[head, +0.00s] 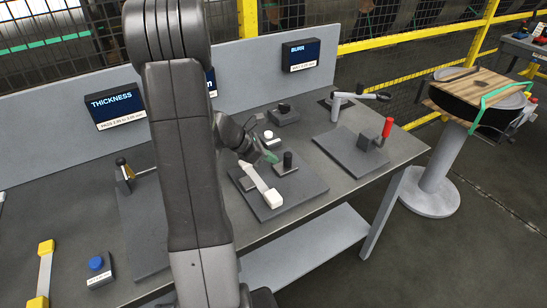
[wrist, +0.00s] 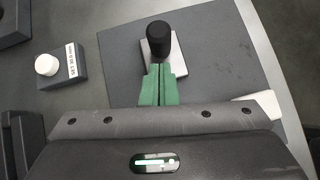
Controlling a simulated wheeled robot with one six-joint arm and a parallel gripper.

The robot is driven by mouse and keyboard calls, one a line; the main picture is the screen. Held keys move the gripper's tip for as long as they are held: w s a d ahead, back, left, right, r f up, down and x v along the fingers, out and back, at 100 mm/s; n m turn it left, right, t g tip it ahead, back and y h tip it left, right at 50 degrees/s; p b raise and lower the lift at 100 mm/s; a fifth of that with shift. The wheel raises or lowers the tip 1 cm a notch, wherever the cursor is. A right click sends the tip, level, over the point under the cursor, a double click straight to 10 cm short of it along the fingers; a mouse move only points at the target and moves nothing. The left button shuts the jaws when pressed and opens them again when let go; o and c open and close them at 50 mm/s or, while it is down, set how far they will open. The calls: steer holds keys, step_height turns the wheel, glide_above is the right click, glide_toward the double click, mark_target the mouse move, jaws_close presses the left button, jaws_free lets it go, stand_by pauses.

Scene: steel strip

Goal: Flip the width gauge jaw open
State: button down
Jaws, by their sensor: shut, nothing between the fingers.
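The width gauge is the dark base plate (head: 290,199) in the middle of the bench. A black knob (head: 288,159) stands upright on it, on a small light metal block. In the wrist view the knob (wrist: 159,39) is just beyond my fingertips, with the metal block (wrist: 178,58) under it. A pale strip (head: 262,184) with a white end block lies on the plate beside the knob. My gripper (head: 268,157) has green fingers, shut and empty, close to the left of the knob. The green fingers (wrist: 160,85) overlap the block's near edge in the wrist view; I cannot tell whether they touch.
A white button (wrist: 46,65) on a labelled dark box stands left of the plate. A plate with a red-handled lever (head: 386,128) is to the right. The thickness sign (head: 115,107) and a brass-coloured lever are at left.

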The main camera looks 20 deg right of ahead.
steer(key=shift+a, duration=1.2)
steer(key=v, duration=1)
steer(key=shift+d+f, duration=0.1)
steer(key=shift+f, duration=0.05)
steer(key=x, duration=0.9)
steer(key=shift+s, duration=0.1)
steer(key=shift+s+d+f+p, duration=0.1)
steer(key=shift+d+p, duration=0.05)
steer(key=shift+p, duration=0.15)
steer(key=shift+s+d+p, duration=0.1)
steer(key=shift+s+p, duration=0.05)
steer(key=shift+p, duration=0.15)
steer(key=shift+d+f, duration=0.1)
steer(key=shift+d, duration=0.2)
steer(key=shift+s+a, duration=0.15)
steer(key=shift+a, duration=0.85)
steer(key=shift+d, duration=0.15)
